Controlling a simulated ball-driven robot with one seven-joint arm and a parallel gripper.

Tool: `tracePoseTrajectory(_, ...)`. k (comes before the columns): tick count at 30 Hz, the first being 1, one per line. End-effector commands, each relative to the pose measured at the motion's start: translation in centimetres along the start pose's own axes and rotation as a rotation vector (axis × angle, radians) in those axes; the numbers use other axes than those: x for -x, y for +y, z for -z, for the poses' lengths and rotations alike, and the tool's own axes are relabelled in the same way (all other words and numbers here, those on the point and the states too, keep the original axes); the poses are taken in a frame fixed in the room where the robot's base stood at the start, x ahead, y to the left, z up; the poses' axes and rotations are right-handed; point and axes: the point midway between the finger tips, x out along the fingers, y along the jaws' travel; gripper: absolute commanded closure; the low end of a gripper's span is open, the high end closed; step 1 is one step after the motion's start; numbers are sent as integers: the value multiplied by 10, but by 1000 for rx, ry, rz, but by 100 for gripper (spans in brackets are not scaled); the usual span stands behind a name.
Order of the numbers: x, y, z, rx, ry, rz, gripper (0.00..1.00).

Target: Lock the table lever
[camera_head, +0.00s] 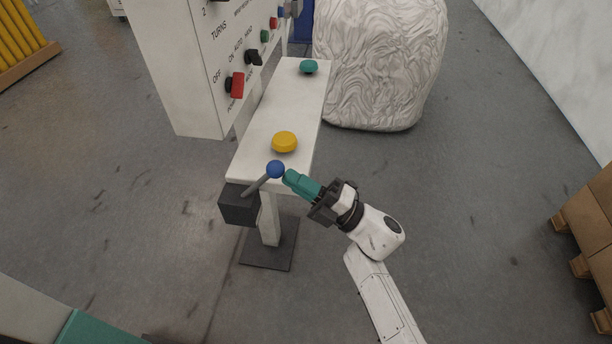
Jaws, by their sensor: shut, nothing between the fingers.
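The table lever is a grey rod with a blue ball knob (275,169). It rises from a dark block (239,205) at the near end of the narrow white table (262,122) and leans up and to the right. My gripper (288,177), with teal fingers, is shut and empty. Its fingertips are just right of the blue knob, close beside it. I cannot tell whether they touch it.
A yellow button (285,141) and a teal button (308,67) sit on the table top. A white control panel (184,65) with a red switch (237,85) stands at the left. A large white wrapped bundle (378,62) stands behind. Boxes on a pallet (588,225) are at the right. The floor between is clear.

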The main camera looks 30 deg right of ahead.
Motion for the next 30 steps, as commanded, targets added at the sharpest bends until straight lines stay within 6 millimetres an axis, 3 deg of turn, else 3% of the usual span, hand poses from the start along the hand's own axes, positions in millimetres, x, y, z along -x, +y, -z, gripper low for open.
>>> tracePoseTrajectory(1,-12,15,2,8,0,36,100)
tracePoseTrajectory(11,-53,25,10,59,0,295,100)
tracePoseTrajectory(21,-93,19,19,56,3,292,100)
tracePoseTrajectory(30,-112,16,22,56,1,291,100)
